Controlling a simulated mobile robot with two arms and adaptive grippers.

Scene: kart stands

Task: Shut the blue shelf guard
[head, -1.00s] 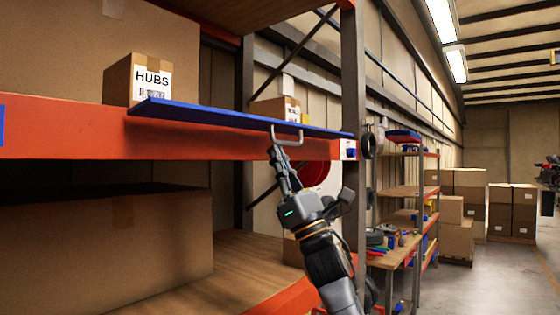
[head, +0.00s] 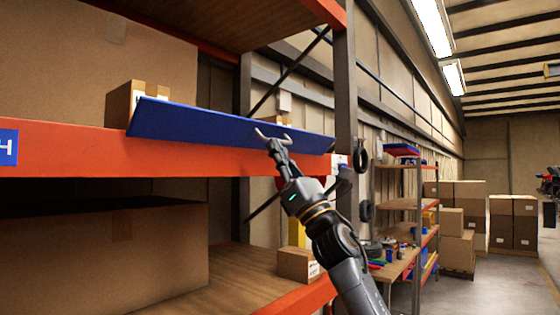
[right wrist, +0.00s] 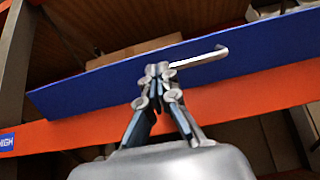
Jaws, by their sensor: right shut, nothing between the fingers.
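The blue shelf guard (head: 215,126) is a long flat panel along the front edge of the orange shelf beam. It is tilted up, with its face towards me, and partly covers the boxes behind it. Its pale metal handle (head: 268,137) stands out near the right part of the panel. In the right wrist view the guard (right wrist: 100,88) crosses the picture and the handle (right wrist: 205,58) runs right from the fingertips. My right gripper (head: 274,146) is shut and empty at the handle; its fingertips (right wrist: 158,72) are at the handle's left end. My left gripper is out of view.
A cardboard box (head: 117,104) stands behind the guard on the shelf. The orange beam (head: 60,150) runs below it. A grey upright post (head: 346,90) stands just right of the guard. A small box (head: 297,264) sits on the lower shelf.

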